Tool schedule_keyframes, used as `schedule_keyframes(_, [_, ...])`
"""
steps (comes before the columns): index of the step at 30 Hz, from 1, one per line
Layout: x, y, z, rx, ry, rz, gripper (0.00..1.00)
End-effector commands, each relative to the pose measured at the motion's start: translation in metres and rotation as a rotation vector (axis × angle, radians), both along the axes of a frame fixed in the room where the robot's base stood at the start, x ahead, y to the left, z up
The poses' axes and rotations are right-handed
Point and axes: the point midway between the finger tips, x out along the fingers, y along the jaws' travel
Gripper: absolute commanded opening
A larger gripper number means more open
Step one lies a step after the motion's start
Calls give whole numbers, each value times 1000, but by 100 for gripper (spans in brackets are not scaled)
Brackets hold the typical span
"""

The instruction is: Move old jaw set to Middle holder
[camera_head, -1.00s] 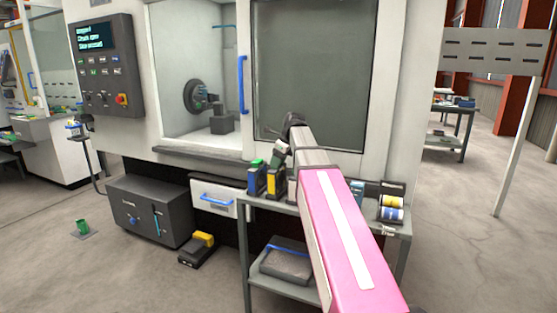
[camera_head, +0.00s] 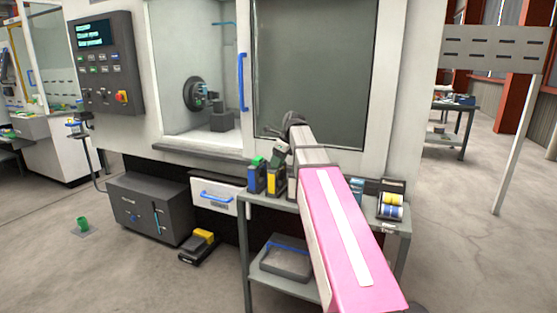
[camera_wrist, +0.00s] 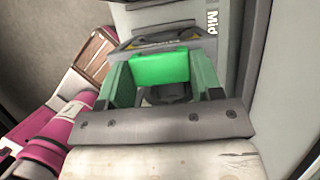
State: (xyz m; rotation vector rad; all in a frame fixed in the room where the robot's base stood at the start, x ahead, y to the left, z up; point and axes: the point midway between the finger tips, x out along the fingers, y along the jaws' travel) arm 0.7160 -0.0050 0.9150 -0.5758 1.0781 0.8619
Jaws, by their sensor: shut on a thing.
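My gripper (camera_wrist: 163,82) shows in the wrist view with its two dark green fingers either side of a bright green block (camera_wrist: 160,67), which I take to be part of the old jaw set. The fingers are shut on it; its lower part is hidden. Just beyond it is a grey holder (camera_wrist: 211,35) marked "Mid". I cannot tell whether the jaw set touches it. In the head view my gripper (camera_head: 279,156) is over the bench, its tips partly hidden by my arm.
A blue block with a green top (camera_head: 256,177) and a yellow-and-black block (camera_head: 276,180) stand on the grey bench (camera_head: 243,196). The machine's window (camera_head: 310,70) rises close behind.

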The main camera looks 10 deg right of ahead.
Motion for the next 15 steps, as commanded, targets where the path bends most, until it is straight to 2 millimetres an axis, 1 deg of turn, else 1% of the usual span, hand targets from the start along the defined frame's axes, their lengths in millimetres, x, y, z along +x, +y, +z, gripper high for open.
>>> schedule_keyframes(8, [0, 0, -3, 0, -1, 0, 0])
schedule_keyframes(9, [0, 0, -3, 0, -1, 0, 69])
schedule_keyframes(11, [0, 0, -3, 0, -1, 0, 89])
schedule_keyframes(15, [0, 0, -3, 0, -1, 0, 89])
